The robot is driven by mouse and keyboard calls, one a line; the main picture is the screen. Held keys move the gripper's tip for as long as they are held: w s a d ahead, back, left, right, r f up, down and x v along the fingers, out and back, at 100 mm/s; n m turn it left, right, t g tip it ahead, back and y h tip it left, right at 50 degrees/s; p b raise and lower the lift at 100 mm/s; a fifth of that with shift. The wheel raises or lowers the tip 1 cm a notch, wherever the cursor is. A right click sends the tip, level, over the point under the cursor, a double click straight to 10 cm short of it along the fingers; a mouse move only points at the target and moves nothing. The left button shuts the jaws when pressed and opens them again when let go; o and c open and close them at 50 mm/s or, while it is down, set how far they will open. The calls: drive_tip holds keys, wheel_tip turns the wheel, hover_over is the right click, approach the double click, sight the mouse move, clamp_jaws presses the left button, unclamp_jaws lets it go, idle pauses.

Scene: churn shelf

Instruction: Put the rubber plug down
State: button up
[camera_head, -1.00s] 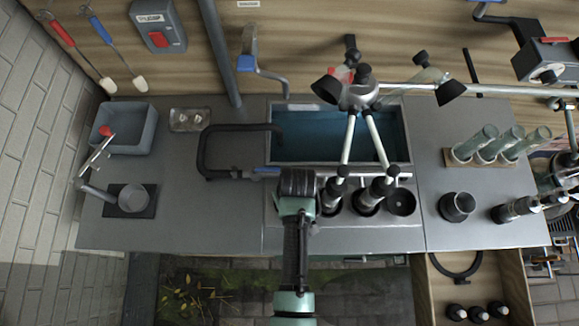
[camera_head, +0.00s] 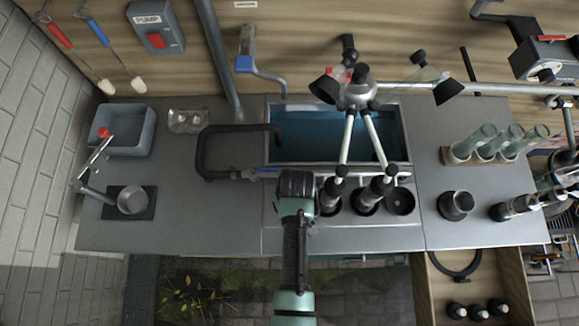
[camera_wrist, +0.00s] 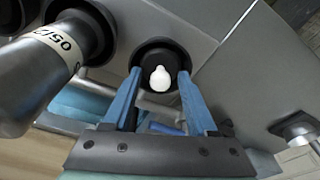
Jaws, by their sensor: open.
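In the wrist view, a black round piece with a white rounded knob (camera_wrist: 160,78) sits in a dark round seat in the grey worktop. It looks like the rubber plug. My gripper (camera_wrist: 159,74) has its two blue fingers spread, one on each side of the piece. Whether either finger touches it cannot be told. In the head view, my gripper (camera_head: 297,185) points down over the left end of the row of seats, and its body hides the fingers and the piece.
A dark, labelled cylinder (camera_wrist: 42,72) stands close beside the fingers. A two-legged metal fixture (camera_head: 358,95) rises over the blue basin (camera_head: 300,140). The worktop (camera_head: 200,225) left of my gripper is clear.

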wheel_tip(320, 180, up, 12)
drive_tip(key=s, duration=0.1)
drive_tip(key=shift+s+d+b, duration=0.35)
drive_tip(key=shift+d, duration=0.05)
drive_tip(key=shift+f, duration=0.1)
idle(0.5)
